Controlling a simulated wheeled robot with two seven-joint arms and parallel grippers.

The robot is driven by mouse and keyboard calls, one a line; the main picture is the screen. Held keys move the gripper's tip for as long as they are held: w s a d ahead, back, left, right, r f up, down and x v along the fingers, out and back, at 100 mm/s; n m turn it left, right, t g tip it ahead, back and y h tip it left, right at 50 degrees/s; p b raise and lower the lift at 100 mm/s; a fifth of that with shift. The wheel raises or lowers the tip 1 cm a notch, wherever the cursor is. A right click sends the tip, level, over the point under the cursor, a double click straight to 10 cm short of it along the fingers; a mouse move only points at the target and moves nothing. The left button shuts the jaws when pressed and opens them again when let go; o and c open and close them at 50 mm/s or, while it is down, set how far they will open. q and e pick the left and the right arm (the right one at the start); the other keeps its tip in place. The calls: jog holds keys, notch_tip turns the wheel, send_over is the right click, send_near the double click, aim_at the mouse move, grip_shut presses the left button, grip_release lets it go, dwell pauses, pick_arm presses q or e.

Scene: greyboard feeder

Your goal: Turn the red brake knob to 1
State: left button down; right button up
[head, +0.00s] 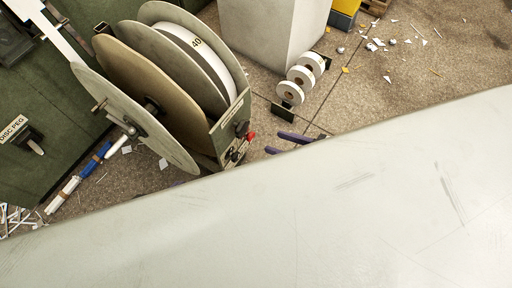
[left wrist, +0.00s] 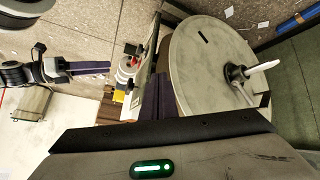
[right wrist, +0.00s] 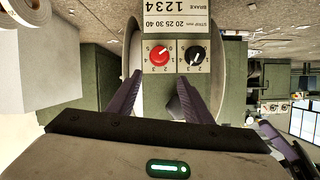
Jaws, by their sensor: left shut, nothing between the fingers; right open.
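The red brake knob (right wrist: 159,55) sits beside a black knob (right wrist: 197,55) on the feeder's pale panel, upside down in the right wrist view. Numbers ring both knobs; I cannot surely read the red knob's setting. In the head view the red knob (head: 252,134) is at the panel's edge. My right gripper (right wrist: 160,90) is open and empty, its purple fingers short of the panel, one each side of the knobs. In the head view the right gripper (head: 276,144) is right of the knob. My left gripper (left wrist: 158,78) is shut and empty beside the reel.
Large grey reel discs (head: 140,122) stand left of the panel. White rolls (head: 303,76) lie by a pale block (head: 270,35). A large pale surface covers the lower head view. Scraps litter the floor.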

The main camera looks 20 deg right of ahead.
aim_at(253, 137)
jog(key=shift+y, duration=0.3)
jog(key=w+a+f+b, duration=0.1)
jog(key=w, duration=0.1)
jog(key=w+a+f+b, duration=0.3)
jog(key=w+f, duration=0.1)
jog(key=shift+w+a+f+b, duration=0.2)
jog(key=shift+a+f+b, duration=0.1)
jog(key=shift+a, duration=0.1)
jog(key=shift+w+a, duration=0.3)
jog(key=shift+w, duration=0.05)
pick_arm(q)
jog(key=d+r+h, duration=0.1)
jog(key=d+r+t, duration=0.1)
jog(key=shift+w+d+r+h, duration=0.35)
jog(key=shift+w+d+h, duration=0.05)
pick_arm(e)
jog(key=c, duration=1.1)
jog(key=shift+o, duration=0.2)
pick_arm(q)
jog(key=shift+r, duration=0.1)
pick_arm(e)
jog(key=shift+g, duration=0.3)
